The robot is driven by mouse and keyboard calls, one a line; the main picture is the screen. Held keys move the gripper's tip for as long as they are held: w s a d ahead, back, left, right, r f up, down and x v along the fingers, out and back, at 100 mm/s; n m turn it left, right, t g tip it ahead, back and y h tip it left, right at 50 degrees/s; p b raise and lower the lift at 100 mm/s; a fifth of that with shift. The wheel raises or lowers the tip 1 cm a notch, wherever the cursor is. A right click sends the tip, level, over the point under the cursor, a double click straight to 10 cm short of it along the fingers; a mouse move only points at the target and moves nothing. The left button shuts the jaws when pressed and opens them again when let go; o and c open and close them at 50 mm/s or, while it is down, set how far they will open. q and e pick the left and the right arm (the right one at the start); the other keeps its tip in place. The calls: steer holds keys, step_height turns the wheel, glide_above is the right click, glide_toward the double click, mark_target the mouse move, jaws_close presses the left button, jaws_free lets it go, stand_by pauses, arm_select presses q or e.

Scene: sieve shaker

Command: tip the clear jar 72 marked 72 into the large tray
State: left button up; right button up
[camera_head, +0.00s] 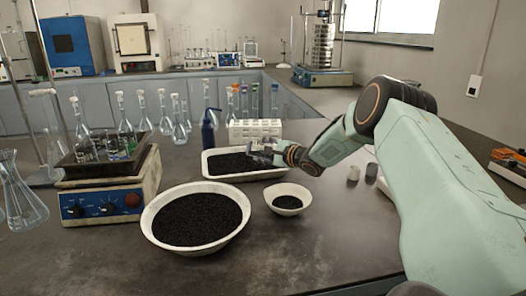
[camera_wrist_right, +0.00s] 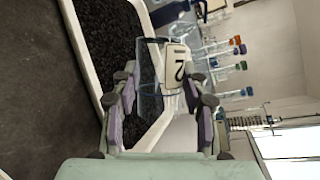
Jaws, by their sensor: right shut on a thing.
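The large tray (camera_head: 243,178) is a white rectangular tray filled with dark granules, near the middle of the bench. It also shows in the right wrist view (camera_wrist_right: 82,45). My right gripper (camera_head: 268,152) is over the tray's right part. In the right wrist view, my right gripper (camera_wrist_right: 161,88) is shut on the clear jar (camera_wrist_right: 148,76), whose white label shows a dark 2 and part of another mark. The jar is small and partly hidden in the head view. I cannot tell its exact tilt or contents. My left gripper is not in view.
A round white bowl (camera_head: 158,238) of dark granules and a small white bowl (camera_head: 289,190) stand in front of the tray. A blue bottle (camera_head: 208,130) and white rack (camera_head: 255,129) stand behind it. A blue-fronted device (camera_head: 104,205) is at left.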

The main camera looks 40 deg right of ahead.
stand_by(0.4)
steer(key=p, duration=0.1)
steer(key=n+g+p, duration=0.1)
steer(key=shift+w+a+r+h+p, duration=0.15)
steer(key=shift+w+a+h+p, duration=0.05)
steer(key=shift+a+h+p, duration=0.15)
steer(key=shift+a+n+g+p, duration=0.2)
steer(key=shift+n+g+p, duration=0.1)
steer(key=shift+n+p, duration=0.35)
steer(key=shift+f+h, duration=0.2)
steer(key=shift+h, duration=0.15)
steer(key=shift+w+f, duration=0.1)
steer(key=shift+f, duration=0.05)
steer(key=shift+n, duration=0.25)
